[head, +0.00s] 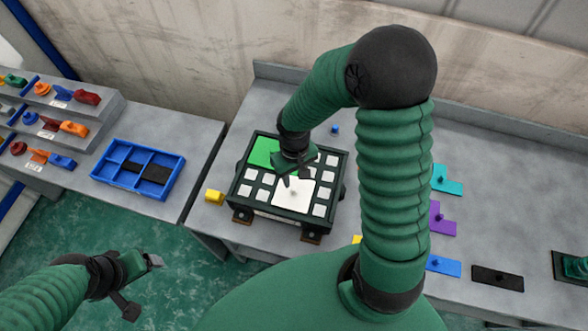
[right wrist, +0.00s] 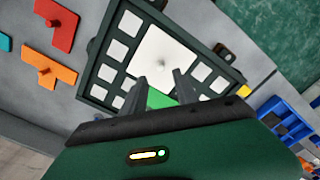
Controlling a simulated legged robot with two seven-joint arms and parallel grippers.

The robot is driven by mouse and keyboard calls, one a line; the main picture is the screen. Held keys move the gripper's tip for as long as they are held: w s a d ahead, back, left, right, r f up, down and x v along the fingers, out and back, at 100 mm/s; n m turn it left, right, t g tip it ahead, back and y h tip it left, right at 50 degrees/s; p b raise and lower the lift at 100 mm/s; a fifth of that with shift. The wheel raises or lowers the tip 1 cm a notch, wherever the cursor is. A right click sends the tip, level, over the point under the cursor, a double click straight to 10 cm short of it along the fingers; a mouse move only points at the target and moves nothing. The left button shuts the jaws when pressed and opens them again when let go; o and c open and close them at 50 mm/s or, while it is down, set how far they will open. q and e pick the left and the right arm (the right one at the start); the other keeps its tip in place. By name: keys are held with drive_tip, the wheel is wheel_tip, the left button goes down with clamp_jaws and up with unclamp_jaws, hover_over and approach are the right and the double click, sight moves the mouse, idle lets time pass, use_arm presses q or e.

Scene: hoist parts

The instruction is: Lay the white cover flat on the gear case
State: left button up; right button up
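The gear case (head: 243,203) is a dark frame on the bench, with small white squares and a green panel (head: 263,152). It also fills the middle of the right wrist view (right wrist: 97,91). The white cover (head: 291,194), a plain white plate with a small knob, appears to lie flat within the case; it also shows in the right wrist view (right wrist: 145,54). My right gripper (head: 295,180) is above the case beside the cover's knob. Its fingers (right wrist: 161,88) are apart with nothing between them. My left gripper (head: 143,284) is open and empty over the green floor.
A blue divided tray (head: 173,186) with dark pieces stands on the left bench beside stepped part racks (head: 75,118). A yellow block (head: 214,197) lies left of the case. Cyan (head: 447,183), purple (head: 440,222), blue (head: 443,266) and black (head: 497,278) plates lie at right.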

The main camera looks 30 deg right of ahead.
sight(294, 189)
drive_tip(key=s+a+r+t, duration=0.3)
drive_tip(key=s+a+r, duration=0.2)
drive_tip(key=r, duration=0.3)
use_arm(q)
drive_tip(key=b+x, duration=0.4)
drive_tip(key=shift+s, duration=0.35)
use_arm(e)
drive_tip(key=shift+n, duration=0.3)
drive_tip(key=x, duration=0.4)
drive_tip(key=shift+s+d+f, duration=0.1)
drive_tip(key=shift+d+f, duration=0.1)
use_arm(q)
drive_tip(key=shift+s+a, duration=0.2)
drive_tip(key=shift+a, duration=0.1)
use_arm(e)
drive_tip(key=shift+s+a+r, duration=0.1)
drive_tip(key=shift+s+a, duration=0.1)
use_arm(q)
drive_tip(key=shift+d, duration=0.15)
use_arm(e)
drive_tip(key=shift+w+d, duration=0.1)
drive_tip(key=shift+d, duration=0.05)
